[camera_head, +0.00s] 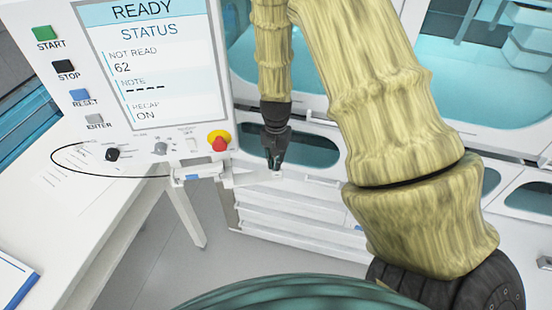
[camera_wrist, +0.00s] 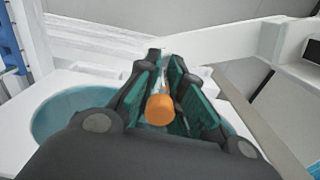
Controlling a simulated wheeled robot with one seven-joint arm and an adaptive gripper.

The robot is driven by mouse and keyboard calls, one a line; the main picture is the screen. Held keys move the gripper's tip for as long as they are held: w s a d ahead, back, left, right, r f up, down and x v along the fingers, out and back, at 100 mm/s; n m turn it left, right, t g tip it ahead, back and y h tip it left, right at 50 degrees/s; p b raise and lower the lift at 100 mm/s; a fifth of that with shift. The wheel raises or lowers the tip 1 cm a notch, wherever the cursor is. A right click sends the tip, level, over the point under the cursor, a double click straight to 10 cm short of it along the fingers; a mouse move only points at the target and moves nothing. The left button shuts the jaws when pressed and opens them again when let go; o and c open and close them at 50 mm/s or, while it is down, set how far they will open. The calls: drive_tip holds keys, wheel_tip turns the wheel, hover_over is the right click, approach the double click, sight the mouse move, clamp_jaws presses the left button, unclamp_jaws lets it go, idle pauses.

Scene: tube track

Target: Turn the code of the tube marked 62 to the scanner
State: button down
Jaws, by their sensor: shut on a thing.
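My gripper (camera_head: 275,160) hangs down in the head view, to the right of the control panel's lower edge. In the wrist view my gripper (camera_wrist: 168,105) has its green-padded fingers shut on a tube with an orange cap (camera_wrist: 160,109). The cap faces the wrist camera, and the tube's body is mostly hidden between the fingers. I cannot see the tube's number or its code. The panel screen (camera_head: 150,62) reads READY, NOT READ 62 and RECAP ON. I cannot make out for certain which part is the scanner.
The panel carries START, STOP, RESET and ENTER buttons and a red emergency knob (camera_head: 218,141). A white cabinet with drawers (camera_head: 290,212) stands behind my gripper. A white table (camera_head: 75,220) is at the left. A white arm-like part (camera_wrist: 230,40) crosses the wrist view.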

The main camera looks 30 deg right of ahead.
drive_tip(key=shift+r+m+p, duration=0.1)
drive_tip(key=shift+m+p, duration=0.5)
drive_tip(key=shift+m, duration=0.3)
drive_tip(key=shift+f, duration=0.2)
drive_tip(key=shift+f, duration=0.15)
drive_tip(key=c, duration=1.5)
unclamp_jaws()
drive_tip(key=shift+o, duration=0.2)
wheel_tip(320, 180, up, 12)
drive_tip(key=shift+r, duration=0.1)
